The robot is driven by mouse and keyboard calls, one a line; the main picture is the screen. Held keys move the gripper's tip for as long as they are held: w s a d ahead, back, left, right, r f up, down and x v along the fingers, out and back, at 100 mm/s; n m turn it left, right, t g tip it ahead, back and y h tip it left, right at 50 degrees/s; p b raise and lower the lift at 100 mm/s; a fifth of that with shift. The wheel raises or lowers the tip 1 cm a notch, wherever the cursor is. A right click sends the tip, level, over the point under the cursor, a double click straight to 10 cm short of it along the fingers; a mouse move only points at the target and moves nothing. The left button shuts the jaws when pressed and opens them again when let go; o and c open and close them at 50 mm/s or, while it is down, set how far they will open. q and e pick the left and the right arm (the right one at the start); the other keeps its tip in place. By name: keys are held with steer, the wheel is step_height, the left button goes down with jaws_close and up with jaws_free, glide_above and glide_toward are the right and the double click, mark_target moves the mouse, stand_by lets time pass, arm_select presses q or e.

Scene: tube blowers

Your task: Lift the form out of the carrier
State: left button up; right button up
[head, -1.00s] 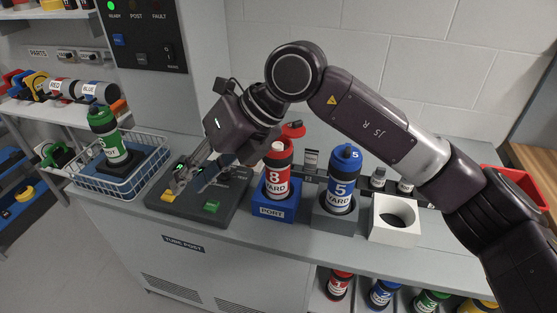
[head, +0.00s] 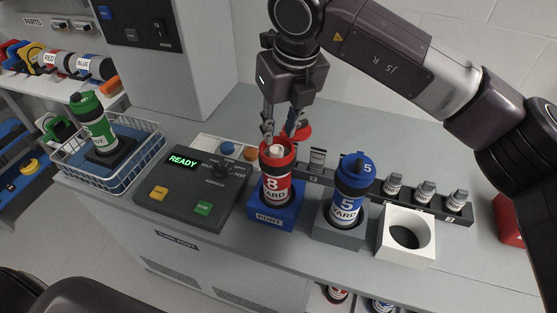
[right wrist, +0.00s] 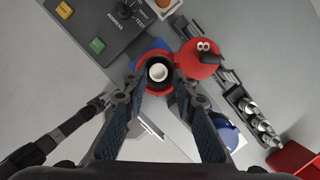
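The red carrier (head: 276,180), marked 8, stands upright in the blue port block (head: 271,215). Its red lid (right wrist: 200,58) is swung open to the side. The rolled white form (head: 275,152) stands inside it, its round end showing in the mouth, also in the right wrist view (right wrist: 158,72). My right gripper (head: 282,136) is directly above the mouth, pointing down. In the right wrist view its fingers (right wrist: 160,95) are apart with the form's end between them, not visibly gripped. A dark piece of my left side shows at the wrist view's left; its fingers cannot be made out.
A blue carrier (head: 346,190) stands in a grey block to the right, beside an empty white holder (head: 407,236). A control panel (head: 187,193) reading READY lies to the left. A wire basket (head: 122,178) holds a green carrier (head: 93,124). A dark rack (head: 425,203) stands behind.

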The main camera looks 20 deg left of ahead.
mark_target(278, 151)
steer(key=shift+s+f+p, duration=0.3)
steer(key=shift+f+p, duration=0.35)
steer(key=shift+f, duration=0.3)
steer(key=x, duration=0.1)
steer(key=p+x, duration=0.1)
steer(key=shift+d+f, duration=0.1)
steer(key=shift+f, duration=0.25)
steer(key=shift+w+f, duration=0.1)
steer(key=shift+f, duration=0.5)
steer(key=c, duration=0.5)
arm_select(q)
steer(key=shift+s+a+r, duration=0.1)
steer(key=shift+s+r, duration=0.05)
steer(key=shift+r, duration=0.55)
steer(key=shift+s+r, duration=0.1)
steer(key=shift+r, duration=0.55)
arm_select(e)
steer(key=shift+o, duration=0.2)
steer(key=shift+r, duration=0.1)
steer(key=shift+w+r, duration=0.1)
steer(key=shift+r, duration=0.45)
arm_select(q)
step_height(278, 151, down, 4)
steer(key=b, duration=0.3)
steer(key=shift+r+b, duration=0.1)
steer(key=shift+b, duration=0.25)
arm_select(e)
step_height(278, 151, up, 19)
